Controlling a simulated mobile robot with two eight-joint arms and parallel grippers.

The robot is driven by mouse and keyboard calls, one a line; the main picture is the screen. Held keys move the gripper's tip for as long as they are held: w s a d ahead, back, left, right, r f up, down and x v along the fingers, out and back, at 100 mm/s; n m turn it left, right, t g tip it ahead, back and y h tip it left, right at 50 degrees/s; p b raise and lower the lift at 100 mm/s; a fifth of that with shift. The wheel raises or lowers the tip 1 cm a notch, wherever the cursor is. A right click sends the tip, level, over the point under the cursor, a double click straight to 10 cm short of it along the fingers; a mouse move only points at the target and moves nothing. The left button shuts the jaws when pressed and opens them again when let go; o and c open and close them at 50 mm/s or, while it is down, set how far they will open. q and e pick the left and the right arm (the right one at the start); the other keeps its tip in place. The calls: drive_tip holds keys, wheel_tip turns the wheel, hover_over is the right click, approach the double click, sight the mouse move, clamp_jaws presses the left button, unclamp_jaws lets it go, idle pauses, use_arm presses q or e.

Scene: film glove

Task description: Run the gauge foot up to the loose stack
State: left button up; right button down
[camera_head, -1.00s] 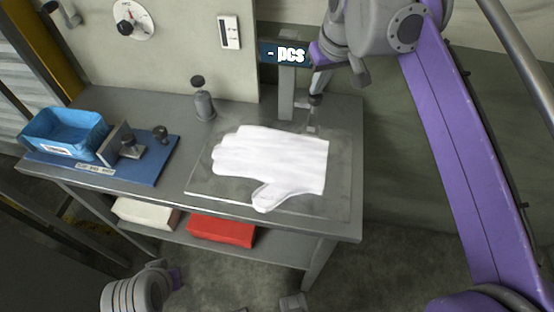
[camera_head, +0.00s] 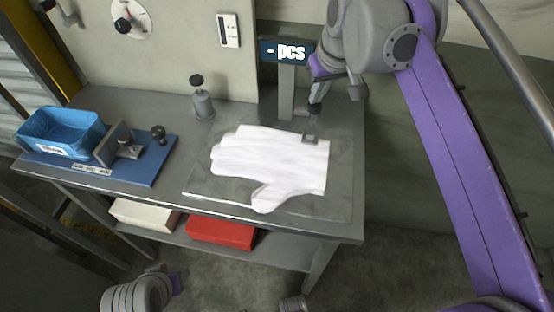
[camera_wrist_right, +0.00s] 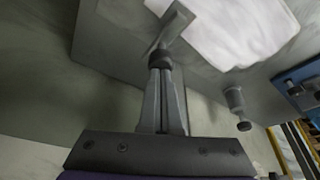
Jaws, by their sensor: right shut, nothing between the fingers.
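The loose stack is white gloves (camera_head: 262,165) lying flat on a grey plate (camera_head: 215,187); it also shows in the right wrist view (camera_wrist_right: 235,30). The gauge post (camera_head: 287,90) stands behind it under a "- pcs" display (camera_head: 286,52). The small grey gauge foot (camera_head: 310,139) is over the cuff at the back right; I cannot tell whether it touches. My right gripper (camera_head: 315,108) is shut and empty, its tips at the foot's dark knob (camera_wrist_right: 160,59). My left gripper (camera_head: 179,283) is low at the left, its fingers unclear.
A grey weight-like piece with a knob (camera_head: 203,104) stands behind the gloves. A blue bin (camera_head: 62,132) and a metal bracket (camera_head: 120,145) sit on a blue board (camera_head: 150,170) at left. White and red packs lie on the lower shelf.

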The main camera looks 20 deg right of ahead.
drive_tip(key=shift+f+b, duration=0.4)
drive_tip(key=shift+f, duration=0.6)
wheel_tip(320, 180, up, 8)
drive_tip(key=p, duration=0.6)
drive_tip(key=shift+f+p, duration=0.15)
drive_tip(key=shift+p, duration=0.25)
wheel_tip(320, 180, up, 6)
drive_tip(key=p, duration=0.5)
idle(0.3)
